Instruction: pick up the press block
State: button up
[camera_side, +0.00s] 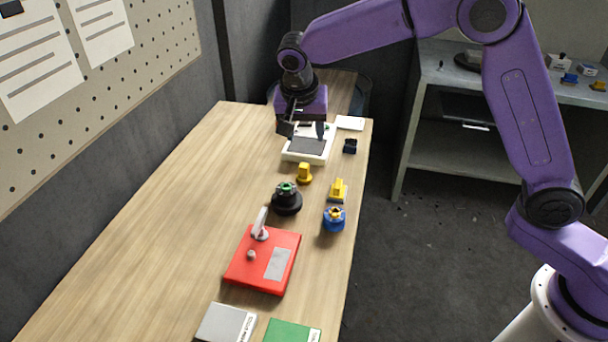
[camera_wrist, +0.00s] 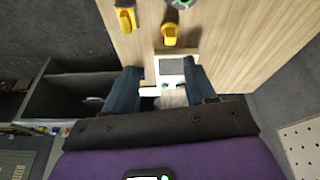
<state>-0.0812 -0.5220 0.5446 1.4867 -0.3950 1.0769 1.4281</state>
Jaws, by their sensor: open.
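No piece carries a readable press block label, so I cannot tell for certain which it is. Candidates are a yellow knob-like piece (camera_side: 304,174), a yellow piece on a dark base (camera_side: 338,190) and a small dark block (camera_side: 350,146). The two yellow pieces also show in the wrist view, one straight ahead (camera_wrist: 169,37) and one at upper left (camera_wrist: 126,18). My gripper (camera_side: 303,128) is open and empty, above a white device with a grey pad (camera_side: 308,145). In the wrist view my gripper (camera_wrist: 163,92) has its fingers apart, with the device (camera_wrist: 171,67) showing between and beyond them.
A black round piece with a green top (camera_side: 287,199) and a blue round piece (camera_side: 334,220) stand nearer the camera. The table's left side is clear.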

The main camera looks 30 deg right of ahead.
jog(key=w+f+m, duration=0.1)
jog(key=w+m, duration=0.1)
jog(key=w, duration=0.1)
send_over(304, 165)
jog(key=s+a, duration=0.1)
jog(key=s, duration=0.1)
notch_tip(304, 165, down, 11)
jog(key=shift+w+r, duration=0.15)
jog(key=shift+r, duration=0.05)
jog(key=shift+h, duration=0.3)
jog(key=shift+a+x, duration=0.2)
jog(key=shift+x, duration=1.3)
jog(key=shift+a+x, duration=0.15)
jog(key=shift+x, duration=1.3)
jog(key=shift+w, duration=0.2)
grip_shut()
